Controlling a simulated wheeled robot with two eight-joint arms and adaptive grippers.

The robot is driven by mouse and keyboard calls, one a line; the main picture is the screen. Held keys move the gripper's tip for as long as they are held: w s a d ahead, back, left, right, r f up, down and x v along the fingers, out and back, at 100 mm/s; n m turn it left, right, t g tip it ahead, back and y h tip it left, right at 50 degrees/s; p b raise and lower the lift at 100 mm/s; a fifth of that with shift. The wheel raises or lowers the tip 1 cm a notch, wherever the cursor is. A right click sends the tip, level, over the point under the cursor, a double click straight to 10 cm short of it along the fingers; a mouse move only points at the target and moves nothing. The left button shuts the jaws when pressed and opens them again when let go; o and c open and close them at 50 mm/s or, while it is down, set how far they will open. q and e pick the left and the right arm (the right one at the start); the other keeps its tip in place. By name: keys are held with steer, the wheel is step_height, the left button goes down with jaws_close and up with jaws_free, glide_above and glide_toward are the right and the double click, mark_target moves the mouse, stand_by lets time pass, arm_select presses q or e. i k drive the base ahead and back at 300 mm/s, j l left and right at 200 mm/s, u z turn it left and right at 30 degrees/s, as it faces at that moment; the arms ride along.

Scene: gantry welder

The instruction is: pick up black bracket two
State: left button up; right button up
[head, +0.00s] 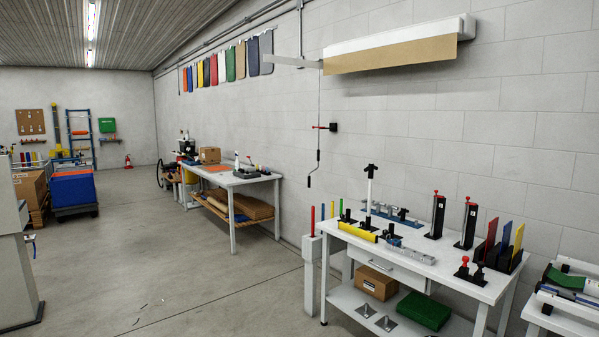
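Neither of my grippers is in view. Several black parts stand on the white workbench (440,258) at the right. Two tall black uprights with red tops, a left one (437,216) and a right one (467,225), stand toward its back. Small black pieces, one at the back left (347,217) and one nearer the middle (391,237), stand near a yellow bar (352,232). A low black piece with a red knob (463,268) sits near the front right. I cannot tell which of these is black bracket two.
A black rack (497,258) with coloured plates stands at the bench's right end. A cardboard box (377,283) and green box (424,311) lie on its lower shelf. Another table (232,179) stands farther back. The floor (180,260) left of the workbench is mostly clear.

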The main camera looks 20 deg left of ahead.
mark_target(369, 168)
steer(key=u, duration=0.35)
steer(key=i+j+u, duration=0.1)
steer(key=i+u, duration=0.3)
steer(key=i, duration=1.45)
steer(key=i+j+z, duration=0.1)
steer(key=i+z, duration=0.25)
steer(key=i, duration=0.15)
steer(key=i+j+z, duration=0.7)
steer(key=i, duration=0.15)
steer(key=i+l, duration=0.05)
steer(key=l, duration=0.05)
